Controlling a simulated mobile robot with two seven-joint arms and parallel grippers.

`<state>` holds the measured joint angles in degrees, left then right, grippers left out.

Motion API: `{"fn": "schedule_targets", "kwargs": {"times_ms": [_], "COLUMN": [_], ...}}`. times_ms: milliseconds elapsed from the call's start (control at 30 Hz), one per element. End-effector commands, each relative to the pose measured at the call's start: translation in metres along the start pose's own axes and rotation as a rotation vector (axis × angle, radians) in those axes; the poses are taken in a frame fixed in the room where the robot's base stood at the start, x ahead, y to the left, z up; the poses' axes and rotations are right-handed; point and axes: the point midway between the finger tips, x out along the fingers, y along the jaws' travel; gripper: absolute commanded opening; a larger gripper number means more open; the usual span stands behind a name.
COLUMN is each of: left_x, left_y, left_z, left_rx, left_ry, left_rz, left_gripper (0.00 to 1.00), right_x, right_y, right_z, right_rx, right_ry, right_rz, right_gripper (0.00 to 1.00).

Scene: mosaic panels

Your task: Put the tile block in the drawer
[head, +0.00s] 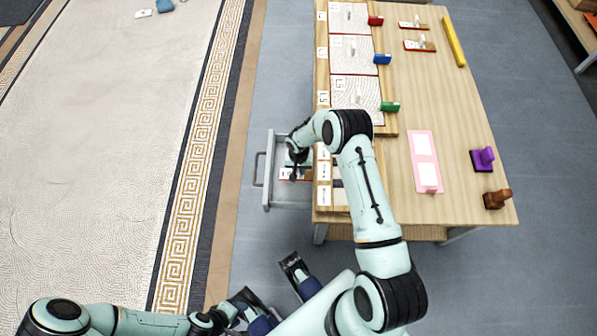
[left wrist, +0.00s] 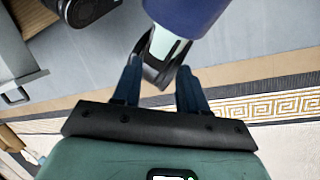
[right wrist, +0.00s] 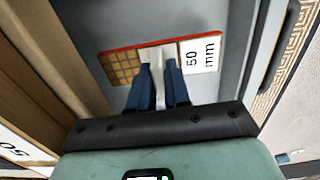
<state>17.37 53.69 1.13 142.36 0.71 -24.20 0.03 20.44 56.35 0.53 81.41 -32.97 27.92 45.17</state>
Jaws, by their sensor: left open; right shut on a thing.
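The tile block (right wrist: 121,68) has a red edge, a brown grid on one half, a white upright grip (right wrist: 159,58) and a "50 mm" label on the other half. My right gripper (right wrist: 160,77) is shut on that grip. In the head view the block (head: 288,174) is within the outline of the open grey drawer (head: 291,195), under my right gripper (head: 294,163). I cannot tell whether it rests on the drawer floor. My left gripper (head: 252,298) is open and empty, low at the bottom of the head view; its fingers (left wrist: 158,80) show apart.
The drawer's handle (head: 258,169) faces left, over grey floor. The wooden table (head: 450,120) carries white panels (head: 352,55), coloured blocks, a pink board (head: 424,160), a purple stamp (head: 482,159) and a brown stamp (head: 497,199). My right arm covers part of the table's left edge.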

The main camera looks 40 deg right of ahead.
Motion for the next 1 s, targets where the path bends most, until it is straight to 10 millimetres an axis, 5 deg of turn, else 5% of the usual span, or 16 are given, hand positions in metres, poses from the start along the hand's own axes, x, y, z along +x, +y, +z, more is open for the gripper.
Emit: {"fn": "schedule_targets", "kwargs": {"times_ms": [233,700,733,800,1000], "left_x": [0.015,0.017,0.017,0.016,0.016], "left_y": [-0.002,-0.002,-0.002,-0.002,-0.002], "left_z": [-0.009,-0.014,-0.014,-0.013,-0.013], "left_rx": [0.003,0.003,0.003,0.003,0.003], "left_ry": [0.023,0.037,0.037,0.036,0.036], "left_rz": [0.006,0.006,0.006,0.006,0.006], "left_gripper": [0.43,0.43,0.43,0.43,0.43], "right_x": [0.041,0.045,0.044,0.044,0.044], "right_y": [0.002,0.002,0.002,0.002,0.002], "right_z": [0.007,0.007,0.007,0.007,0.007], "right_rx": [0.003,0.003,0.003,0.003,0.002], "right_ry": [-0.003,-0.001,-0.001,-0.001,-0.001], "right_rz": [0.001,0.000,0.000,0.000,0.000], "right_gripper": [0.00,0.00,0.27,0.42,0.42]}}
